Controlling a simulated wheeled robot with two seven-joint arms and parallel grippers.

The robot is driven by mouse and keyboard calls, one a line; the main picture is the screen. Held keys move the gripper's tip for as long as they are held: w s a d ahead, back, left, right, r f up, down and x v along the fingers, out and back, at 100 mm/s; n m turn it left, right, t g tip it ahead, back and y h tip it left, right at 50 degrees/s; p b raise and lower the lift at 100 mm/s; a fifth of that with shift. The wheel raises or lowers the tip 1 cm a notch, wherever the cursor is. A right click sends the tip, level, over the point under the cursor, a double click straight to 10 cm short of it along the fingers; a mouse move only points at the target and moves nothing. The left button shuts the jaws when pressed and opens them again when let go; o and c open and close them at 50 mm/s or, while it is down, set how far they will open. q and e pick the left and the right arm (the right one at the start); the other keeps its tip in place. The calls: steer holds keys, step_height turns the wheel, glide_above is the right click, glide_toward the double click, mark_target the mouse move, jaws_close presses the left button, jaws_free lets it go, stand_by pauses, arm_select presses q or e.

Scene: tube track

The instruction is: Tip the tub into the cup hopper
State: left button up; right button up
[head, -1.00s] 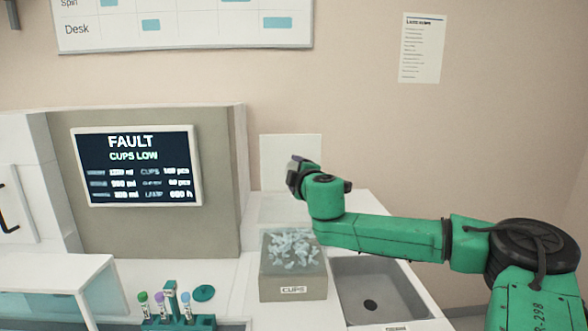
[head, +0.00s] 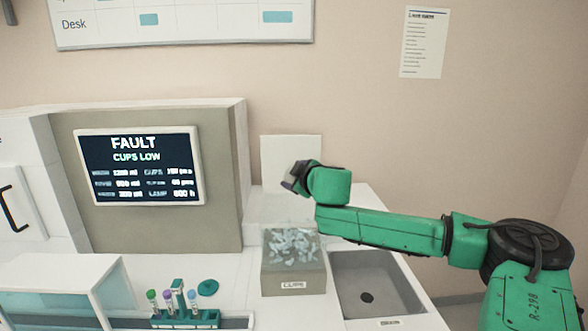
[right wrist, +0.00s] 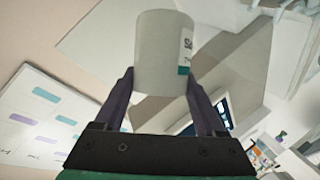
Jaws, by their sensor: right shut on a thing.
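The cup hopper (head: 293,279) is a grey open box labelled CUPS on the white counter, with a heap of small pale cups in it. My right gripper (head: 291,183) is above and just behind the hopper in the head view. In the right wrist view it is shut on the tub (right wrist: 162,50), a pale cylinder with a printed label and a green band, between its two dark fingers. The tub cannot be made out in the head view, and its mouth and contents are hidden. My left gripper is not in view.
A grey sink (head: 372,285) is right of the hopper. A screen (head: 140,166) reads FAULT, CUPS LOW. A teal rack with capped tubes (head: 185,315) and a teal disc (head: 208,287) are left of the hopper. A white panel (head: 290,160) stands behind the gripper.

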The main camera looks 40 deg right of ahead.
steer(key=shift+r, duration=0.15)
steer(key=shift+f+m, duration=0.2)
steer(key=shift+m, duration=0.2)
steer(key=shift+r+y+p, duration=0.15)
steer(key=shift+y+p, duration=0.15)
steer(key=shift+p, duration=0.2)
steer(key=shift+r+m+y+p, duration=0.1)
steer(key=shift+m+y+p, duration=0.3)
steer(key=shift+m+p, duration=0.55)
steer(key=shift+a+m+g+y+p, duration=0.1)
steer(key=shift+m+g+y+p, duration=0.2)
steer(key=shift+p, duration=0.4)
steer(key=shift+f, duration=0.3)
